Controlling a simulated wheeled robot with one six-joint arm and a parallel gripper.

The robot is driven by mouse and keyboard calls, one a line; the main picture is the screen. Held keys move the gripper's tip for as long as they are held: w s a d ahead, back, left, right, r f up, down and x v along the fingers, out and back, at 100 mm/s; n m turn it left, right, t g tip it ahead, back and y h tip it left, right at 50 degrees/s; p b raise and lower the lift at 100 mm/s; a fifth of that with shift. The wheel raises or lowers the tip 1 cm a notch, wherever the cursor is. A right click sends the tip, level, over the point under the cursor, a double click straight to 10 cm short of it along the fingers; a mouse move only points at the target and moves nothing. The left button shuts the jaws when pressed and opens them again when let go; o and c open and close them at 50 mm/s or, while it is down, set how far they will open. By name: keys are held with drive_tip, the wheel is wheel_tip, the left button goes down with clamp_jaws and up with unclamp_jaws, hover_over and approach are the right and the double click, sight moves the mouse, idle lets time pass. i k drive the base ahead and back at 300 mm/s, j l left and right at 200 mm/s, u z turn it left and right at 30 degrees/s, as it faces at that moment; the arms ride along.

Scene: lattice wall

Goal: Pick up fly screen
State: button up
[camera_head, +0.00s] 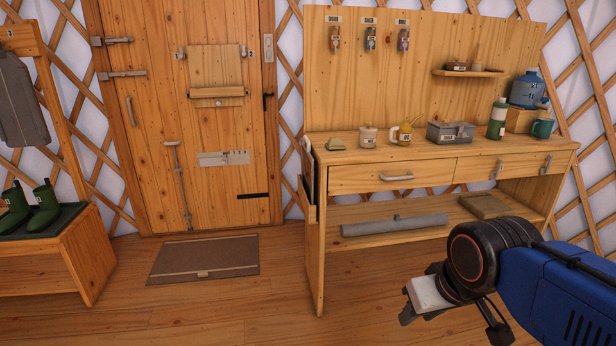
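A long grey roll (395,225) lies lengthwise on the lower shelf of the wooden workbench, with a small tab on its upper side. It looks like the fly screen, though I see no label that confirms it. My gripper (448,318) is at the lower right, in front of the bench and apart from the roll. A pale block-like part shows at its end, and dark finger parts show around it. I cannot tell whether that part is held or belongs to the gripper, nor how far the fingers are open.
The workbench (345,155) carries a mug, a yellow can, a grey box and bottles on top. A folded brown item (487,206) lies right of the roll. A mat (205,258) lies before the door (190,120). A boot bench (85,255) stands left. The middle floor is clear.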

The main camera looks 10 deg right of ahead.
sight(307, 159)
drive_tip(key=i+j, duration=0.1)
drive_tip(key=i, duration=0.9)
